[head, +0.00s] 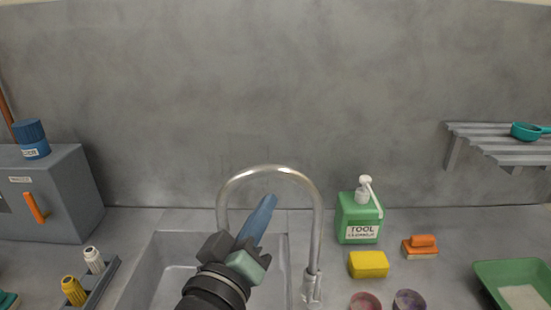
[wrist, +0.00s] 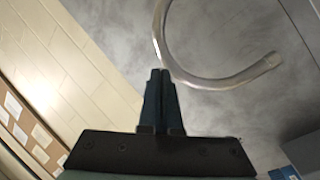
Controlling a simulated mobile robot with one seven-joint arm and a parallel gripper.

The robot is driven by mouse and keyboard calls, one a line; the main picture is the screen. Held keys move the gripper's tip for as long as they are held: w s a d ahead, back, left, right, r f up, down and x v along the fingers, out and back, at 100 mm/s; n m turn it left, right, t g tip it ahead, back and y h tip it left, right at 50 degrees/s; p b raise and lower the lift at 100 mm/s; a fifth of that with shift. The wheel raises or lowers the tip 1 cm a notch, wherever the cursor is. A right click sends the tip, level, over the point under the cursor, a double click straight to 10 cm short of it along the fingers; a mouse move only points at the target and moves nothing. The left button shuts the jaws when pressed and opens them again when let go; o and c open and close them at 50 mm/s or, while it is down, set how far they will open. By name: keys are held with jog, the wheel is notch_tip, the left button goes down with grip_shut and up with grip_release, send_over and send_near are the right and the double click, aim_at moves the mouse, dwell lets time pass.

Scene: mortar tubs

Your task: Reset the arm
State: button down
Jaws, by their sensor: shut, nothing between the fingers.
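My gripper (head: 262,212) is raised over the sink (head: 172,262) in the head view, its blue fingers pointing up and to the right. The fingers are together with nothing between them. In the wrist view my gripper (wrist: 159,75) points up toward the wall, its fingertips close to the curved faucet (wrist: 230,80). In the head view the faucet (head: 318,230) arches around and above the fingers. I cannot tell whether they touch it.
Right of the faucet stand a green tool cleaner bottle (head: 357,215), a yellow sponge (head: 368,264), an orange-handled brush (head: 421,246), two small tubs (head: 409,300) and a green tray (head: 490,270). A grey box (head: 60,185) and a bottle rack (head: 95,285) stand left. A slatted shelf (head: 490,135) is at upper right.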

jog(key=s+d+r+m+t+y+p, duration=0.1)
jog(key=s+r, duration=0.5)
jog(key=r, duration=1)
jog(key=s+r+m+t+y+p, duration=0.1)
jog(key=s+r+m+t+y, duration=0.2)
jog(key=r, duration=1.3)
jog(key=s+t+y, duration=0.2)
jog(key=s+t, duration=0.2)
jog(key=t, duration=0.1)
jog(key=shift+d+r+t+p, duration=0.3)
jog(key=shift+d+r+p, duration=0.1)
